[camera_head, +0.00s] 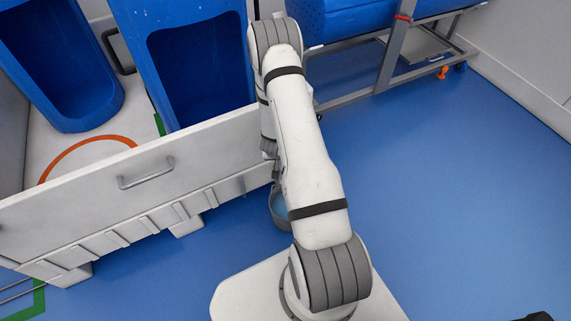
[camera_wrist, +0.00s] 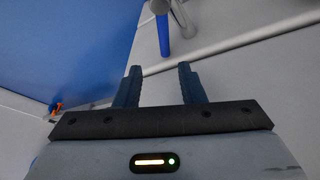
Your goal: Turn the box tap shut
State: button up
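My gripper (camera_wrist: 158,72) shows in the wrist view with its two dark fingers apart and nothing between them. Beyond the fingertips, near the top, is a short blue cylindrical piece (camera_wrist: 163,36) next to a grey metal part (camera_wrist: 184,18). It may be the tap's handle, but I cannot tell for sure. It looks apart from the fingers. In the head view my arm hides my gripper, and I cannot make out a tap there.
A pale rail (camera_wrist: 240,40) crosses the wrist view beyond the fingers. In the head view, a white low-walled box (camera_head: 90,200) with blue tubs (camera_head: 190,50) stands left. A grey wheeled frame (camera_head: 392,50) carries blue tubs behind.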

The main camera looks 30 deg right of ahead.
jog(key=shift+s+d+f+t+y+b, duration=0.1)
jog(key=shift+s+d+t+y+b, duration=0.25)
jog(key=shift+d, duration=0.2)
jog(key=f+y+b, duration=0.1)
jog(key=f, duration=0.1)
jog(key=w+f+b, duration=0.1)
jog(key=f+b, duration=0.1)
jog(key=w+d+f+y+b, duration=0.1)
jog(key=f+b, duration=0.1)
jog(key=f, duration=0.1)
jog(key=shift+t+y, duration=0.35)
jog(key=shift+c, duration=0.6)
grip_shut()
jog(key=shift+m, duration=0.3)
